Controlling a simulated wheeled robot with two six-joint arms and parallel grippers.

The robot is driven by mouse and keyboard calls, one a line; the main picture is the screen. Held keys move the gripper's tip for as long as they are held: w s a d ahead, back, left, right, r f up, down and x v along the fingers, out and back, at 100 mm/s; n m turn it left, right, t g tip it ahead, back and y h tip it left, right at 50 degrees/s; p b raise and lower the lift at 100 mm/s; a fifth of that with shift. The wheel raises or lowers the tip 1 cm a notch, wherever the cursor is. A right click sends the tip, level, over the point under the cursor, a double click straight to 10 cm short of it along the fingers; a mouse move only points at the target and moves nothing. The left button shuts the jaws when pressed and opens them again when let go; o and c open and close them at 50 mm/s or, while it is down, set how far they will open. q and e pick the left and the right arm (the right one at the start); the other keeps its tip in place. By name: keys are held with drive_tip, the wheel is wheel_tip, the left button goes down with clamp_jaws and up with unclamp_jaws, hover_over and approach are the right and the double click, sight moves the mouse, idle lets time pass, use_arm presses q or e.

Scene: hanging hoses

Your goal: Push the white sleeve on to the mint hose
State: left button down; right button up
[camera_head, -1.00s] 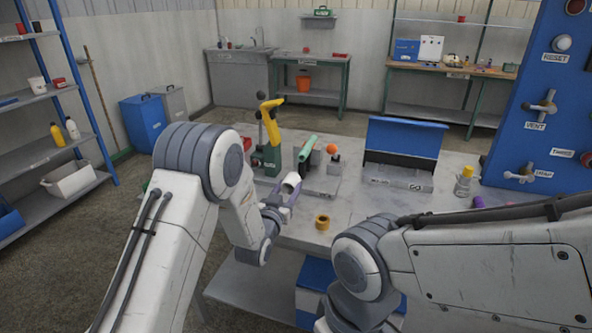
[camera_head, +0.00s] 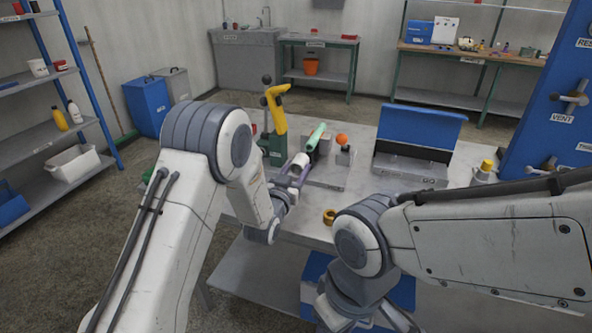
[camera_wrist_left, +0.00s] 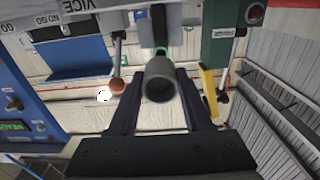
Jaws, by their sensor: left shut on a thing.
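The white sleeve (camera_head: 300,161) is held between the purple-grey fingers of my left gripper (camera_head: 295,172). In the left wrist view the sleeve (camera_wrist_left: 160,80) shows as a grey-white tube, its open end facing the camera, between the two fingers (camera_wrist_left: 162,100). The mint hose (camera_head: 317,136) slants up and away just beyond the sleeve, held at the vice on the bench. The sleeve is close to the hose's near end and roughly in line with it. I cannot tell whether they touch; the sleeve hides that end in the wrist view.
A yellow-handled tool (camera_head: 276,108) on a green stand is left of the hose. An orange ball-topped lever (camera_head: 342,139) is to its right. A blue-backed tray (camera_head: 420,128) stands farther right. A yellow-brown ring (camera_head: 329,216) lies near the bench's front edge.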

sight(305, 156)
use_arm(q)
drive_tip(key=shift+f, duration=0.15)
drive_tip(key=shift+b+x, duration=0.75)
drive_tip(key=shift+x, duration=2.15)
drive_tip(key=shift+b, duration=0.55)
drive_tip(key=shift+w+d, duration=0.1)
drive_tip(key=shift+w, duration=0.4)
drive_tip(key=shift+b, duration=0.8)
drive_tip(key=shift+w+d, duration=0.15)
drive_tip(key=shift+w, duration=0.25)
drive_tip(key=shift+b, duration=0.55)
drive_tip(key=shift+w+d+b, duration=0.2)
drive_tip(key=shift+w+b, duration=0.15)
drive_tip(key=shift+w, duration=0.3)
idle(0.7)
